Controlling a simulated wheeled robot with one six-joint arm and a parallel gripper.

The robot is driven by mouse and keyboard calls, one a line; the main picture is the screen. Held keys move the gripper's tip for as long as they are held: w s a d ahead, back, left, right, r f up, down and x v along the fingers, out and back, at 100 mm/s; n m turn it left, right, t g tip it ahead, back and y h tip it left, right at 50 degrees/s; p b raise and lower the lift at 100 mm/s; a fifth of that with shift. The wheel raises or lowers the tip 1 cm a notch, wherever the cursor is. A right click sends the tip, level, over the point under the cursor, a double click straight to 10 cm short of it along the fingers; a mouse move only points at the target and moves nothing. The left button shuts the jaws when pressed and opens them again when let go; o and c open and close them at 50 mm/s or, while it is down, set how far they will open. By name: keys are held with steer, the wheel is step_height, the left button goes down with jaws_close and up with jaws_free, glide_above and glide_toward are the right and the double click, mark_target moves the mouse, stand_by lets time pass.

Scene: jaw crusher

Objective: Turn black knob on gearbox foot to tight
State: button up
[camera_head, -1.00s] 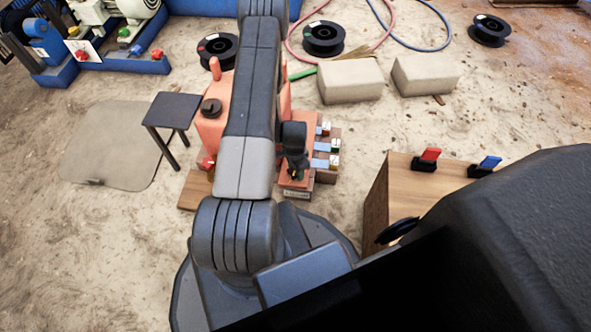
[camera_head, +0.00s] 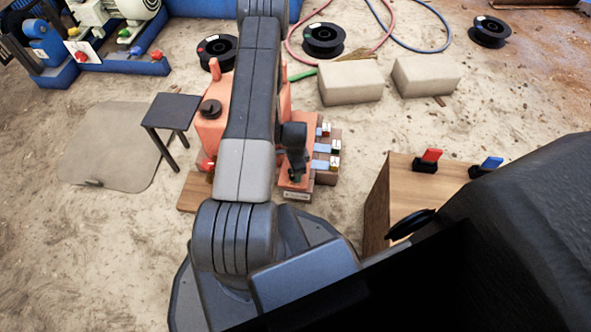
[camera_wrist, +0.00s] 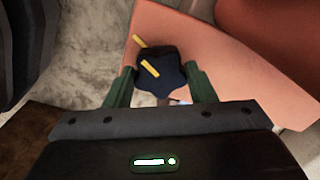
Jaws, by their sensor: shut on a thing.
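The black knob (camera_wrist: 168,76) has a lobed rim and a yellow mark on its top. It sits on the orange gearbox foot (camera_wrist: 215,48), which has a second yellow mark beside the knob. The two marks run roughly parallel but look offset. My gripper (camera_wrist: 160,70) is shut on the knob, with one green finger on each side. In the head view, my gripper (camera_head: 296,172) points down over the foot at the front right of the orange gearbox (camera_head: 212,128). The knob cannot be made out there, and my arm covers much of the gearbox.
Tagged blocks (camera_head: 327,155) stand close to the right of my gripper. A small dark table (camera_head: 172,110) is left of the gearbox. A wooden box (camera_head: 400,185) with red and blue switches is at the right. Two pale blocks (camera_head: 350,82) lie behind.

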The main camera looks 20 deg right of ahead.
steer(key=o, duration=1)
step_height(320, 180, up, 14)
steer(key=p, duration=0.4)
steer(key=shift+f+p, duration=0.1)
steer(key=shift+p, duration=0.3)
step_height(320, 180, down, 14)
steer(key=b, duration=0.4)
steer(key=shift+b, duration=0.4)
